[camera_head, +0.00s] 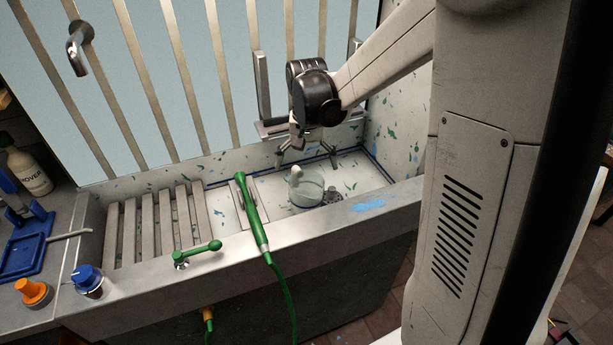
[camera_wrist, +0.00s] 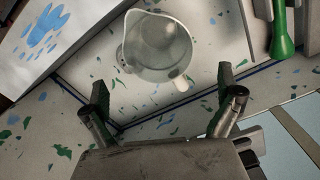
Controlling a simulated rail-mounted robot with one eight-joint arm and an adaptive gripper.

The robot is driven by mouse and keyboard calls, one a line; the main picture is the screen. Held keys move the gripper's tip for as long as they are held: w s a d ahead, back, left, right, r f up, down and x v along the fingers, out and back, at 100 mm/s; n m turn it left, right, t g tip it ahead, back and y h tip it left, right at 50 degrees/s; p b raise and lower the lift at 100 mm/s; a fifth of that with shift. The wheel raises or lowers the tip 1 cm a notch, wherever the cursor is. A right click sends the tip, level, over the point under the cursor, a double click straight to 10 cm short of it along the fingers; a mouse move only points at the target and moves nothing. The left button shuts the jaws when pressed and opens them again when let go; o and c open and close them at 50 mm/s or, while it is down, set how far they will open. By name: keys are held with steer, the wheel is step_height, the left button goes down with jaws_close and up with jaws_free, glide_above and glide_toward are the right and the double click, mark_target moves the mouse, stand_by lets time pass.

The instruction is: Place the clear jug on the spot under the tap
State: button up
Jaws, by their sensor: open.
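The clear jug (camera_head: 306,190) stands in the paint-spattered sink basin, near its front wall. In the wrist view the jug (camera_wrist: 158,45) is seen from above, with its pale handle (camera_wrist: 180,80) on the side toward my gripper. My gripper (camera_head: 308,157) is open and empty, above and behind the jug. In the wrist view its fingers (camera_wrist: 163,84) are spread apart, with the jug ahead of them and not clearly between them. A chrome tap (camera_head: 78,45) sticks out at the upper left, above the slatted rack (camera_head: 155,225). No marked spot is clearly visible beneath it.
A green spray handle (camera_head: 250,212) with a hose rests across the basin left of the jug. A green valve lever (camera_head: 197,253) sits on the front rim.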

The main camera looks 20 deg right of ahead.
steer(key=s+a+r+n+t, duration=0.2)
steer(key=s+r, duration=0.4)
steer(key=s, duration=0.3)
steer(key=s+a+r+n+t, duration=0.2)
steer(key=s+a+r+t, duration=0.2)
steer(key=s, duration=0.5)
step_height(320, 180, up, 3)
steer(key=shift+s+a+f+n+t, duration=0.2)
steer(key=shift+s+a+n+t, duration=0.15)
steer(key=shift+a, duration=0.1)
steer(key=shift+s+a+f, duration=0.1)
steer(key=shift+s, duration=0.4)
steer(key=shift+c, duration=0.2)
steer(key=shift+s+t, duration=0.1)
steer(key=shift+t, duration=0.15)
steer(key=c, duration=1.5)
